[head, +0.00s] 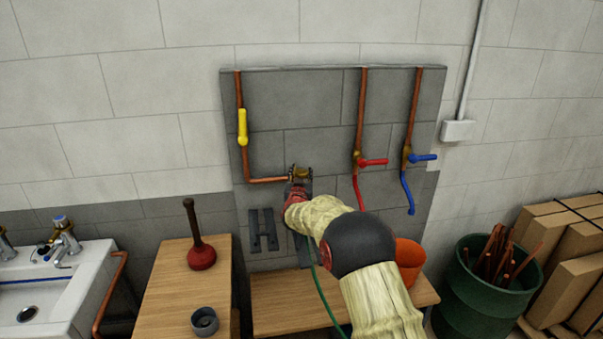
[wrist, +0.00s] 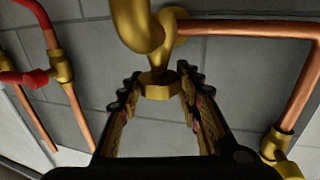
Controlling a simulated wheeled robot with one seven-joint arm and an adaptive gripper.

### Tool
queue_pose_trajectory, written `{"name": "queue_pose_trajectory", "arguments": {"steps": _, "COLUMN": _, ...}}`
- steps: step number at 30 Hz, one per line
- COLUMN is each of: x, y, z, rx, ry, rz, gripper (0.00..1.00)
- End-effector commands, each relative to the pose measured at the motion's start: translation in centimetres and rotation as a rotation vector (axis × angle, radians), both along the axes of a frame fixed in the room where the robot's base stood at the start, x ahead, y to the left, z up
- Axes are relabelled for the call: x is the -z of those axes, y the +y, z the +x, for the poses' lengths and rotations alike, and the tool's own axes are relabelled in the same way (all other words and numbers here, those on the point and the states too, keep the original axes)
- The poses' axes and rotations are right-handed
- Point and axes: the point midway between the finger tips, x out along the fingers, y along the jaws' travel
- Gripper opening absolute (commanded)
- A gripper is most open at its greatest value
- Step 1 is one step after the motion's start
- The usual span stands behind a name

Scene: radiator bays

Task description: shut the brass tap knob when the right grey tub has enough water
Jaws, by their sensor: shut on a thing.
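The brass tap (head: 301,172) sits on the end of a copper pipe on the grey wall panel. In the wrist view its curved brass body (wrist: 143,28) is at the top centre. The brass tap knob (wrist: 159,86), a faceted piece, sits between the fingers. My gripper (wrist: 158,95) is shut on this knob. In the head view my gripper (head: 300,184) is at the tap, partly hidden by my arm. I cannot make out the right grey tub or its water level; my arm covers much of the area below the tap. No water stream can be made out.
A yellow-handled valve (head: 242,127) is at the left of the panel, red (head: 373,162) and blue (head: 422,158) levers at the right. A plunger (head: 201,256) and small grey cup (head: 204,321) stand on the left wooden top. An orange bucket (head: 408,258) is behind my arm.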

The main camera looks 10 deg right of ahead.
Motion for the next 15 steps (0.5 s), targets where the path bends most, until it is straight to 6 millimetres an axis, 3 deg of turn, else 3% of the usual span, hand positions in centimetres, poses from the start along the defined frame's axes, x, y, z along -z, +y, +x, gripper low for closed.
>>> {"name": "queue_pose_trajectory", "arguments": {"steps": 15, "x": -0.17, "y": 0.12, "z": 0.04, "rx": 0.208, "ry": 0.001, "rz": -0.001, "gripper": 0.09}}
